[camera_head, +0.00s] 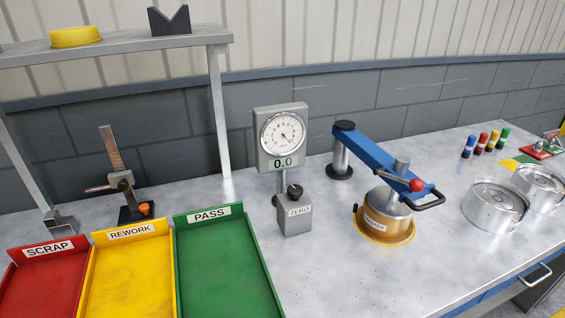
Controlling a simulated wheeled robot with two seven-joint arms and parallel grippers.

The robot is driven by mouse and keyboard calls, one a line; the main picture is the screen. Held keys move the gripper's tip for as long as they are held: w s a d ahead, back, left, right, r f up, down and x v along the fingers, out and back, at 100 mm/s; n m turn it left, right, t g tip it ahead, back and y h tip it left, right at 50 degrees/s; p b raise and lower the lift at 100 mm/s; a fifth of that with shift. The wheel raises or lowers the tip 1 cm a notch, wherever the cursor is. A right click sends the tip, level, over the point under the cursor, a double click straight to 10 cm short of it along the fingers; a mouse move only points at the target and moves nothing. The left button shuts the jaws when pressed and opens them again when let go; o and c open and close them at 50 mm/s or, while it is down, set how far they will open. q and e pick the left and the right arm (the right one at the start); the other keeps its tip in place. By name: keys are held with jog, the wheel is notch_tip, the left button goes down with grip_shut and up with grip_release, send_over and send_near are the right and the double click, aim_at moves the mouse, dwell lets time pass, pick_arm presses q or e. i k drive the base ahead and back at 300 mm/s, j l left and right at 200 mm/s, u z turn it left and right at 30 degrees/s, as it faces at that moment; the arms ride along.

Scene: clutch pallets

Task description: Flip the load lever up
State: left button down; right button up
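A blue arm (378,157) reaches from a dark-capped post (342,150) toward the front right of the bench. At its free end are a grey upright cylinder and a short lever (395,180) with a red ball knob (416,185). The lever lies nearly level, its knob to the right. A black loop handle (428,200) sticks out beside the knob. Below is a round metal and tan body (386,212) with a label, on a yellow-edged disc. No marking in view names the load lever. Neither of my grippers is in view.
A dial gauge (282,136) reading 0.0 and a ZERO box (294,212) stand left of the blue arm. SCRAP (48,250), REWORK (132,234) and PASS (209,216) trays are at the left. Metal round parts (495,204) sit at the right. The front middle of the bench is clear.

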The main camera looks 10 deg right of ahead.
aim_at(416, 185)
jog(key=l+z, duration=0.35)
jog(key=i+l+z, duration=0.1)
jog(key=l+z, duration=0.25)
